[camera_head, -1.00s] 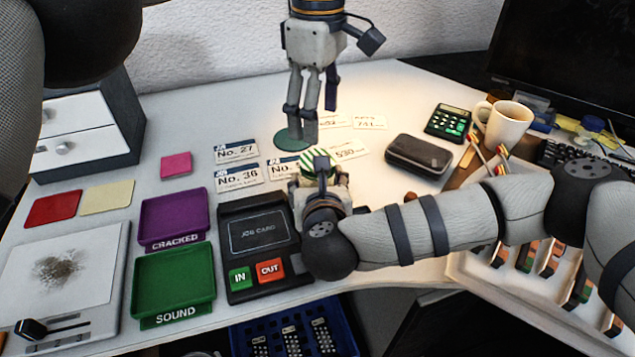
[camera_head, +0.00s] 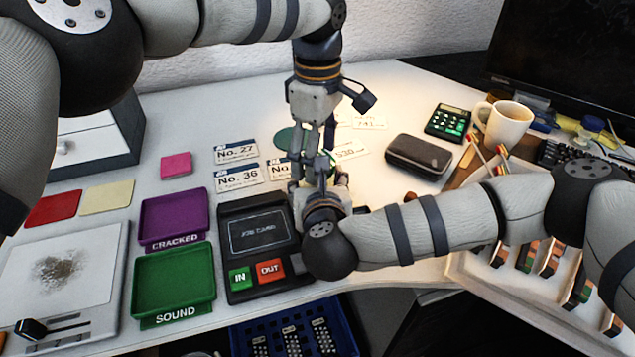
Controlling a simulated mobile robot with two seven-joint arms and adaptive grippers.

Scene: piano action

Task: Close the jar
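The jar cannot be made out clearly; the spot between my grippers is covered by their fingers and bodies. My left gripper (camera_head: 314,180) points straight down from above, with its fingers directly over my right gripper (camera_head: 322,186). Whether either gripper is open or shut on something is hidden.
Paper number cards (camera_head: 237,152) lie behind the grippers. A black case (camera_head: 418,156), calculator (camera_head: 448,122) and mug (camera_head: 508,124) stand to the right. Purple (camera_head: 174,216) and green (camera_head: 174,279) trays are at the left. Bare table lies behind the cards.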

